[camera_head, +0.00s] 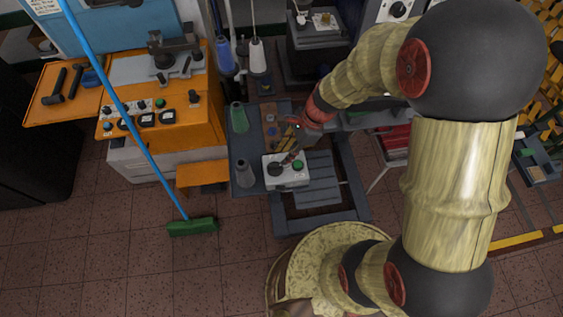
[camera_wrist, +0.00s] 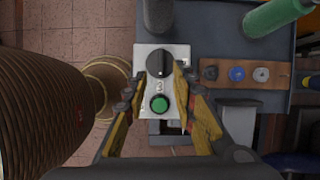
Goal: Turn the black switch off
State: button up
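A white control box (camera_head: 285,181) sits on the grey bench; it also shows in the wrist view (camera_wrist: 141,53). The black switch is a round knob (camera_wrist: 159,62) with a small white mark, at the top of the box in the wrist view. A green button (camera_wrist: 160,104) is below it there. In the head view the knob (camera_head: 274,170) is left of the green button (camera_head: 299,165). My gripper (camera_wrist: 156,77) is open, its fingers pointing at the box, one to each side of the knob's lower part. Contact cannot be told.
A wooden strip (camera_wrist: 238,74) with several buttons lies right of the box in the wrist view. A green cone (camera_wrist: 276,16) and a dark cone (camera_wrist: 157,14) stand close by. An orange machine (camera_head: 163,120) and a blue-handled broom (camera_head: 192,227) are at left in the head view.

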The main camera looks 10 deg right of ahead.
aim_at(275, 166)
jog(key=shift+m, duration=0.4)
jog(key=b+x, duration=0.2)
jog(key=x, duration=0.6)
jog(key=shift+w, duration=0.1)
jog(key=shift+c, duration=0.8)
grip_shut()
